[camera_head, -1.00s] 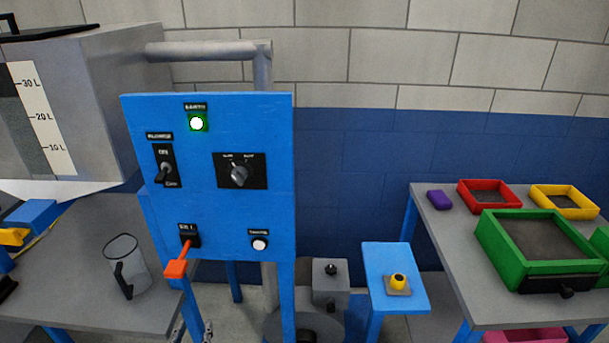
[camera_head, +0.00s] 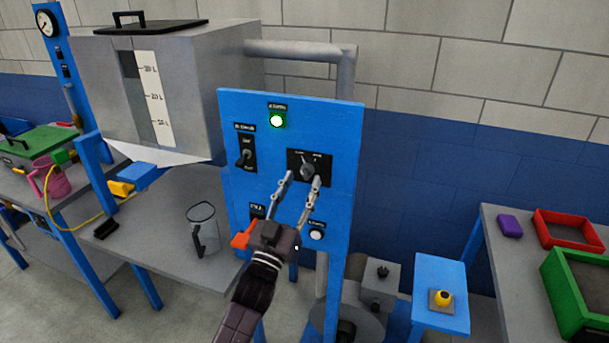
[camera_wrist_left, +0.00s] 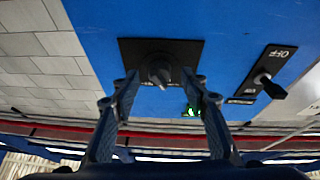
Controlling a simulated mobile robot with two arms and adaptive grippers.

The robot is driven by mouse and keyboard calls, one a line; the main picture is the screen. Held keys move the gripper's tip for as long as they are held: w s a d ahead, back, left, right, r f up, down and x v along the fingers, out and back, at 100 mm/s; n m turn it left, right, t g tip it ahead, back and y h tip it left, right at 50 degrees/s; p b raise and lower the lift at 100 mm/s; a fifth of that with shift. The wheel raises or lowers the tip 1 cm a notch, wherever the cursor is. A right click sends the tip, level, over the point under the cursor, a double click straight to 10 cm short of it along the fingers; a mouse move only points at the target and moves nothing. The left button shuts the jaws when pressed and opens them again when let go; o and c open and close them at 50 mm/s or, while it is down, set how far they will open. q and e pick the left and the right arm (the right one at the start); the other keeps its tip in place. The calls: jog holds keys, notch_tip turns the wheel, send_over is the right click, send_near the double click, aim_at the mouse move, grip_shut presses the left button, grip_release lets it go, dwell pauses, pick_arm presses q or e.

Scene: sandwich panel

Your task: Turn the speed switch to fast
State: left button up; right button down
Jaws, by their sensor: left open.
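The speed switch (camera_head: 307,169) is a grey rotary knob on a black plate, on the upright blue panel (camera_head: 340,130). Its small labels are too blurred to read. My left gripper (camera_head: 303,181) is open, its two fingertips at the lower part of the switch plate. In the left wrist view the knob (camera_wrist_left: 158,71) lies between and just beyond the two open fingers (camera_wrist_left: 160,80), with a gap on each side. I cannot tell whether the fingertips touch the plate. My right gripper is not in view.
A clear jug (camera_head: 203,228) stands on the grey table to the left. A blue stand (camera_head: 440,285) is at the right.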

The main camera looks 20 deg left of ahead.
pick_arm(q)
jog(key=shift+x, duration=0.8)
jog(key=shift+w, duration=0.1)
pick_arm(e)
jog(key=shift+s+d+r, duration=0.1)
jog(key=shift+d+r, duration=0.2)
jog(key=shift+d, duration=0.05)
pick_arm(q)
jog(key=shift+c, duration=0.2)
grip_shut()
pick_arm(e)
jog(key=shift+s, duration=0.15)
